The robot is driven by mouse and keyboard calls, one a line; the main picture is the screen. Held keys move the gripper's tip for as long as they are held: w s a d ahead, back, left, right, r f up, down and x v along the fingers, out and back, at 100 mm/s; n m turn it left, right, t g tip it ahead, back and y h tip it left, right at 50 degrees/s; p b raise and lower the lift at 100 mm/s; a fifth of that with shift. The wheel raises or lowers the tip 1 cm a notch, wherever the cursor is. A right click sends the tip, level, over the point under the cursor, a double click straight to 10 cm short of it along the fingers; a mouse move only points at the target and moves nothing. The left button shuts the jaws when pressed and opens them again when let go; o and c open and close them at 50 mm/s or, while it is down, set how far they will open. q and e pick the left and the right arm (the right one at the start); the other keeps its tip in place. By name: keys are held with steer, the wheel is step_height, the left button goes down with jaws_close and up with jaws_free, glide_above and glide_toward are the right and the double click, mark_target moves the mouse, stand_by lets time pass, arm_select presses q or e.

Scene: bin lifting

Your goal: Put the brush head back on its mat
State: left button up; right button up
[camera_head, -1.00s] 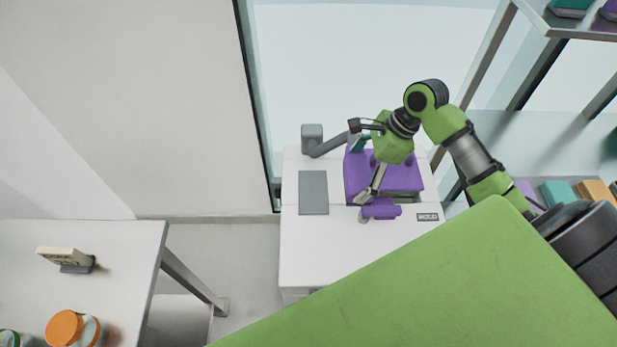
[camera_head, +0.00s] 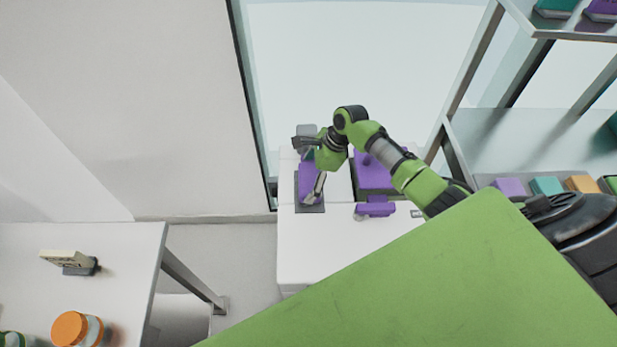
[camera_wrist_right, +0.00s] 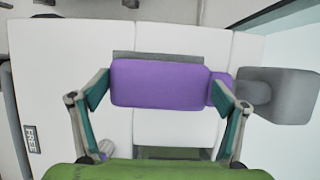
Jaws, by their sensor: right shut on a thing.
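The purple brush head (camera_head: 305,182) is over the grey mat (camera_head: 313,209) on the left part of the white counter. My right gripper (camera_head: 319,183) is shut on the brush head. In the right wrist view the brush head (camera_wrist_right: 160,84) lies crosswise between the two fingers. A strip of the mat (camera_wrist_right: 170,56) shows along its far side there. I cannot tell whether the brush head touches the mat. My left gripper is not in view.
A purple block-like unit (camera_head: 375,174) and a purple handle-like piece (camera_head: 375,207) are to the right of the mat. A grey post (camera_wrist_right: 285,94) stands beside the brush head. The counter's front is clear. A shelf (camera_head: 500,140) is at right, a white table (camera_head: 120,250) at left.

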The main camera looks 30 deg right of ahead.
steer(key=shift+f, duration=0.2)
steer(key=shift+f, duration=0.15)
steer(key=o, duration=0.8)
steer(key=v, duration=1.2)
steer(key=shift+a, duration=0.1)
